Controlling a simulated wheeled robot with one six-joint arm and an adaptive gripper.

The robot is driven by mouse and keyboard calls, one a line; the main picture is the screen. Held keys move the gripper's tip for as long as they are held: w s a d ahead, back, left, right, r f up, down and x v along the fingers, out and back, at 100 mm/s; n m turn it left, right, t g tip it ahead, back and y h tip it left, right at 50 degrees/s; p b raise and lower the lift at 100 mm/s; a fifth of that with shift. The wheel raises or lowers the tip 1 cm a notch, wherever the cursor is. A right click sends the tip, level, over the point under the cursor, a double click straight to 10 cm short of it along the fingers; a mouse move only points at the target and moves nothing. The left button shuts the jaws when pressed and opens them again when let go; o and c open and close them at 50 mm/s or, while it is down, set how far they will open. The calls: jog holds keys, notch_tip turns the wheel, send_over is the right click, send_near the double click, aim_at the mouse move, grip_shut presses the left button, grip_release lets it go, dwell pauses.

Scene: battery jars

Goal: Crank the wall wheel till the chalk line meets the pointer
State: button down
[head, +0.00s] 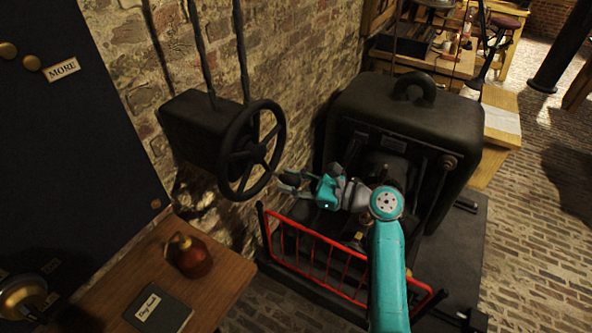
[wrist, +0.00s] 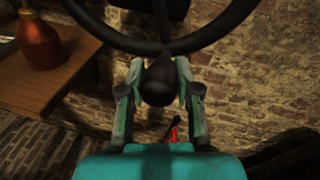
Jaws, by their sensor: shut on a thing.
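The dark wall wheel (head: 257,154) with spokes stands out from a black box (head: 198,127) on the brick wall. Its rim (wrist: 108,36) arcs across the top of the wrist view. My gripper (head: 284,182) is at the wheel's lower right. In the wrist view its two fingers are closed on the sides of a dark round knob (wrist: 157,84) just below the rim. I cannot make out a chalk line or a pointer in either view.
A black machine (head: 395,115) with a top handle stands right of the wheel, behind a red rail (head: 322,256). A wooden table (head: 222,280) at lower left holds a red-brown flask (head: 188,256) and a dark book (head: 160,308). Brick floor is open at far right.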

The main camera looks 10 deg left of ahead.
aim_at(264, 187)
jog(key=shift+s+a+f+m+y, duration=0.1)
jog(key=shift+s+a+f+m, duration=0.1)
jog(key=shift+s+m, duration=0.35)
jog(key=shift+s+a+f+m+y, duration=0.1)
jog(key=shift+s+a+f+m, duration=0.05)
jog(key=shift+s+m, duration=0.4)
jog(key=shift+s+a+f+m+y, duration=0.1)
jog(key=shift+s+a+f+m, duration=0.1)
jog(key=shift+s+m, duration=0.35)
jog(key=shift+r, duration=0.1)
jog(key=c, duration=0.8)
grip_release()
jog(key=v, duration=1.2)
jog(key=shift+w, duration=0.1)
